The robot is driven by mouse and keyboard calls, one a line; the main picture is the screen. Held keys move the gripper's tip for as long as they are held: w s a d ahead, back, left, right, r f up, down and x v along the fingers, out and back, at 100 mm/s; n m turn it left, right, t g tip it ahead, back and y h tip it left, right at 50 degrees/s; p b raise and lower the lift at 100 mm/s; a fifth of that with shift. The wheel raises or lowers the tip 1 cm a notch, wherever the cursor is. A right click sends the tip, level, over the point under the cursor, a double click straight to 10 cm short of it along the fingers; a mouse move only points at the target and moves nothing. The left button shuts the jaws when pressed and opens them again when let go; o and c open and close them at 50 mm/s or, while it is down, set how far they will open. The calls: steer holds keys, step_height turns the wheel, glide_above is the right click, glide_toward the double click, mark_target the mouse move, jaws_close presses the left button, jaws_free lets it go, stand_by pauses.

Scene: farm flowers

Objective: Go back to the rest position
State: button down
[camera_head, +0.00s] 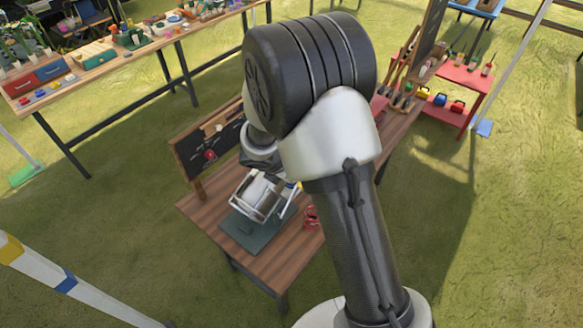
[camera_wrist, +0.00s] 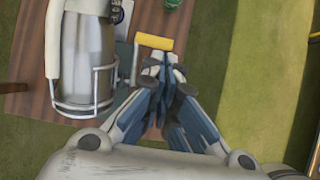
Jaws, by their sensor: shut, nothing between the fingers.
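My gripper (camera_wrist: 165,72) shows in the wrist view with its blue-grey fingers together and nothing between them. Its tips are just below a yellow bar (camera_wrist: 154,41) in the picture; I cannot tell whether they touch it. To the left is a grey-white cylinder device (camera_wrist: 88,60) with a wire frame. In the head view this device (camera_head: 262,194) stands on a dark green mat (camera_head: 245,234) on a wooden table (camera_head: 276,268). My arm spans the middle of the head view and hides part of the table; the fingers are not clear there.
A dark board (camera_head: 192,158) stands at the table's back left. A red coiled item (camera_head: 311,217) lies right of the device. A long workbench (camera_head: 150,52) is at upper left, a red shelf (camera_head: 462,77) at upper right.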

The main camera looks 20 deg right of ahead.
steer(key=s+d+r+m+b, duration=0.3)
steer(key=s+r+m+b, duration=0.6)
steer(key=s+m, duration=0.35)
steer(key=s+a+f+m+y+b, duration=0.2)
steer(key=s+m+b, duration=0.3)
steer(key=s, duration=0.3)
steer(key=s+a+f+m+t+y+b, duration=0.1)
steer(key=s+a+f+m+y+b, duration=0.1)
steer(key=s+m+b, duration=0.3)
steer(key=s+a+m, duration=0.1)
steer(key=s+m, duration=0.1)
steer(key=s, duration=0.1)
steer(key=shift+a+f+m+y+b, duration=0.15)
steer(key=shift+a+m+y+b, duration=0.15)
steer(key=shift+m+y, duration=0.1)
